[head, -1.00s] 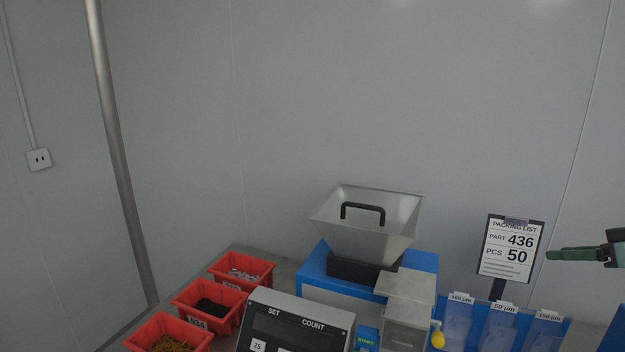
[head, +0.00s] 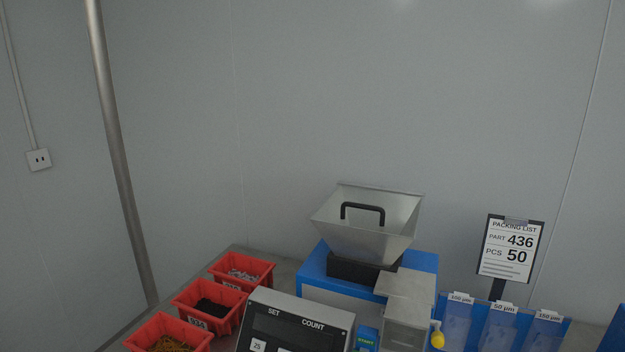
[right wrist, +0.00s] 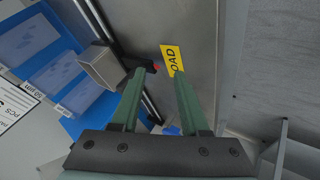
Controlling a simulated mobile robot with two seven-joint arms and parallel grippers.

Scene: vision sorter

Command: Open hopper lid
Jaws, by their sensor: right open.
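The grey metal hopper (head: 357,243) stands on a blue and white machine in the head view. A black bar handle (head: 362,207) shows at its top, within the rim; I cannot clearly make out the lid's edges, and it looks closed. My right gripper (right wrist: 155,80) shows only in the right wrist view. Its two green fingers are apart with nothing held between them. My left gripper is in neither current view.
Red bins (head: 241,271) of small parts stand at left, beside the counter display (head: 300,322). A grey box (head: 405,310) with a yellow knob (head: 437,339) stands right of the hopper. A packing list sign (head: 510,248) and blue bag rack (head: 475,310) are farther right.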

